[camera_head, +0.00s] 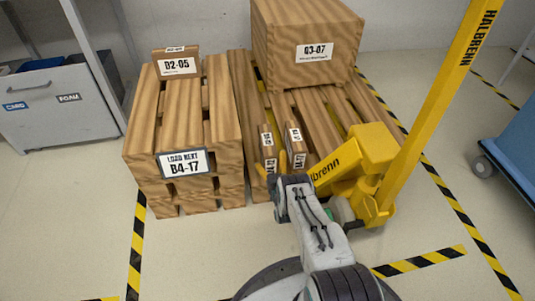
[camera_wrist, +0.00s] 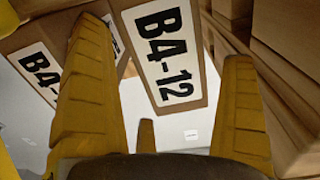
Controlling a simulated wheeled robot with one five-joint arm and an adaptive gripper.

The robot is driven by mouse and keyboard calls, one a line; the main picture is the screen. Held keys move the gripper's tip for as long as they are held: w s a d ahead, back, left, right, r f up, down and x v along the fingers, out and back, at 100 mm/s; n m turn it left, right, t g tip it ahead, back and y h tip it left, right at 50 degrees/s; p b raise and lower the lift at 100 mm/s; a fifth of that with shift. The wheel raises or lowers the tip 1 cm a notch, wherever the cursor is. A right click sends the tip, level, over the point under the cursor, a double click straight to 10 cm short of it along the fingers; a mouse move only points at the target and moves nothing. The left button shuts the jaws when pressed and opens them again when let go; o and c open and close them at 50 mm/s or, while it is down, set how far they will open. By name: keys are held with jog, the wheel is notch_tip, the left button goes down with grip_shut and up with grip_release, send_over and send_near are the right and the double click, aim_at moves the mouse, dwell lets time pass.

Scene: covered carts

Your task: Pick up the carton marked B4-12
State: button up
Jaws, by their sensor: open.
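The carton marked B4-12 (camera_wrist: 165,50) is brown with a white label and shows tilted between my fingers in the wrist view. My gripper (camera_wrist: 166,45) is open, with one yellow finger on each side of that carton's face; I cannot tell whether either touches it. A second carton (camera_wrist: 22,42) sits to its left, its label starting "B4", the rest hidden by my left finger. In the head view my gripper (camera_head: 284,164) is at two small upright cartons, a left one (camera_head: 266,141) and a right one (camera_head: 294,136). Their labels are too small to read there.
A large carton Q3-07 (camera_head: 308,50) stands behind on the pallet (camera_head: 241,90). A pallet stack (camera_head: 145,120) with sign B4-17 stands left, bearing carton D2-05 (camera_head: 176,66). A yellow pallet jack (camera_head: 372,150) is close on the right. Floor at front left is clear.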

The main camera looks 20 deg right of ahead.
jog(key=shift+b+x, duration=0.65)
jog(key=shift+x, duration=0.85)
jog(key=shift+c, duration=0.4)
jog(key=c, duration=1.1)
jog(key=shift+o, duration=0.2)
jog(key=shift+r, duration=0.2)
